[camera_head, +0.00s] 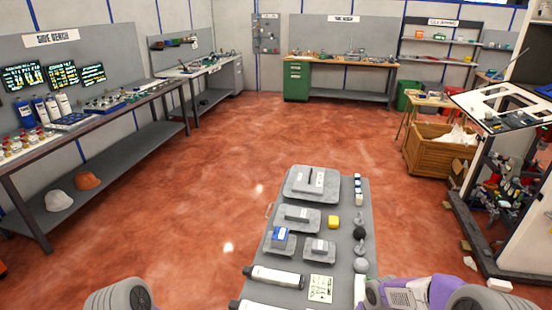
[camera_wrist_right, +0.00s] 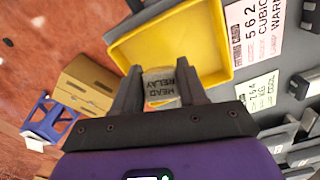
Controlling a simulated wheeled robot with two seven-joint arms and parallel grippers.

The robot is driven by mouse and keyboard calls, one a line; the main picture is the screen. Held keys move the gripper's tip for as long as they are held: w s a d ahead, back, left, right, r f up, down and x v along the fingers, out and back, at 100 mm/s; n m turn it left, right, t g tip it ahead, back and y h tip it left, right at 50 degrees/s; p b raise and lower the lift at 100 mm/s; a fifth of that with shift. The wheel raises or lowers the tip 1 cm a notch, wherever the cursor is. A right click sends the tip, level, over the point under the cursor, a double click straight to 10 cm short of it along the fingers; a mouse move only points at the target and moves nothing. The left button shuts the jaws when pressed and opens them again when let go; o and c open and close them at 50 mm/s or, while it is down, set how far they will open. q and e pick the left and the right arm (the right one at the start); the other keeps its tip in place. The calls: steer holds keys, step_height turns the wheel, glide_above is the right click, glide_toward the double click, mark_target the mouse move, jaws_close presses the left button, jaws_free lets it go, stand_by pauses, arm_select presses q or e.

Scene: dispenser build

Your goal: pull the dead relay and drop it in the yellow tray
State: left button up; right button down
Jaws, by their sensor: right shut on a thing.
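My right gripper (camera_wrist_right: 159,68) is shut on a small pale block, the dead relay (camera_wrist_right: 160,88), whose upside-down label includes the word RELAY. The yellow tray (camera_wrist_right: 118,52) is just beyond the fingertips in the right wrist view, and its visible floor looks bare. The relay overlaps the tray's near edge in the picture; its height above the tray is unclear. In the head view only the purple body of my right arm (camera_head: 425,291) shows at the lower right. The tray is not clearly visible there. My left gripper is out of view.
White label cards (camera_wrist_right: 252,35) lie right of the tray. A tan box (camera_wrist_right: 88,85) and blue stand (camera_wrist_right: 48,118) are at left. Red floor is open beyond.

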step_height(320, 180, down, 2)
steer(key=shift+f+b, duration=0.25)
steer(key=shift+b, duration=0.35)
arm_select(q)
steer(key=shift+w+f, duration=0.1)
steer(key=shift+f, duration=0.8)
arm_select(e)
steer(key=c, duration=0.5)
jaws_free()
steer(key=shift+c, duration=0.2)
steer(key=shift+r, duration=0.15)
step_height(320, 180, up, 7)
steer(key=shift+r+p, duration=0.2)
steer(key=shift+p, duration=0.35)
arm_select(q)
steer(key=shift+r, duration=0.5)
